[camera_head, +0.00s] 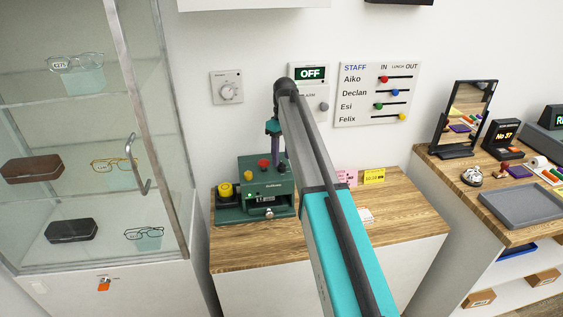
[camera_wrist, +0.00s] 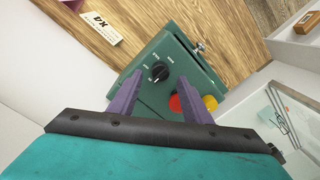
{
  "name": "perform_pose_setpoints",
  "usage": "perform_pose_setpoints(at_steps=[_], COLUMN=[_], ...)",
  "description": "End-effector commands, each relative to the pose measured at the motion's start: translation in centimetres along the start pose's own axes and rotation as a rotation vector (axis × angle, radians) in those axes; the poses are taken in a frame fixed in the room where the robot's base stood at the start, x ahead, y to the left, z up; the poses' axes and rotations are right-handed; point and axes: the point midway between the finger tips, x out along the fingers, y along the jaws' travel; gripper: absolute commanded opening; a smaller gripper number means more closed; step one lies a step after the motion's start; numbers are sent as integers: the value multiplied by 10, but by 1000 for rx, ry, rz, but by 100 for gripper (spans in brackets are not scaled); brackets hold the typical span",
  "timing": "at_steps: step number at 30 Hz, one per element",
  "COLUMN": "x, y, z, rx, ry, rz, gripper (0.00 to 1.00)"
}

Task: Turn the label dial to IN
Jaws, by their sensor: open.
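A black dial (camera_wrist: 160,73) sits on top of the dark green machine (camera_wrist: 146,96) in the wrist view. Small white marks stand around it, too small to read, and I cannot tell which mark it points at. No contact with the dial is visible. In the head view my gripper (camera_head: 274,150) hangs upright above the machine.
A red button (camera_wrist: 175,103) and a yellow button (camera_wrist: 210,102) stand close to one finger. A silver knob (camera_wrist: 198,47) sticks out of the machine's front. The wall has a white dial plate (camera_head: 227,88), an OFF sign (camera_head: 310,73) and a staff board (camera_head: 350,108).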

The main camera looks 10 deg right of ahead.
Motion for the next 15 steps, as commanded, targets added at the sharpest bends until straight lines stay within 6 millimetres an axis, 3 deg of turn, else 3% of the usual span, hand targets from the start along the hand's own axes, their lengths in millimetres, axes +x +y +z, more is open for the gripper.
perform_pose_setpoints(at_steps=[15], x=[-75], y=[1], z=[-1], rx=[0], ry=[2], rz=[1], gripper=[44])
